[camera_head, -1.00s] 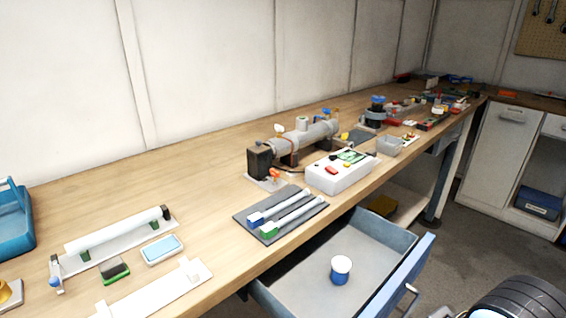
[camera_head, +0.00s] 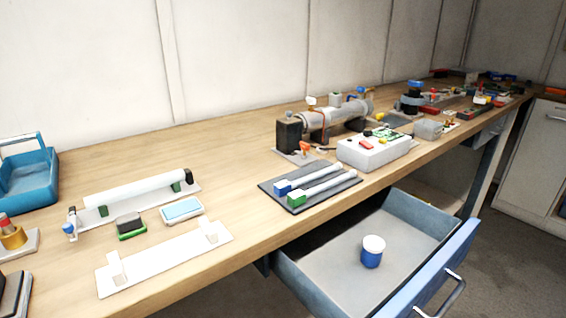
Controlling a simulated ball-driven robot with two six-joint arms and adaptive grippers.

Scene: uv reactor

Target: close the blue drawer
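The blue drawer (camera_head: 440,268) is pulled out from under the front edge of the wooden workbench (camera_head: 230,150). Its front panel faces the lower right and carries a metal bar handle (camera_head: 446,296). A small blue jar with a white lid (camera_head: 372,254) stands upright on the drawer's grey floor. The drawer's lower end is cut off by the bottom of the view. Neither of my grippers shows in the head view, so I cannot see their state.
On the bench are a blue tote (camera_head: 28,180), a white tube on a plate (camera_head: 130,195), a dark mat with two rods (camera_head: 310,188), a white control box (camera_head: 375,150) and a grey cylindrical reactor (camera_head: 335,113). Clear floor lies right of the drawer. A white cabinet (camera_head: 540,160) stands at the far right.

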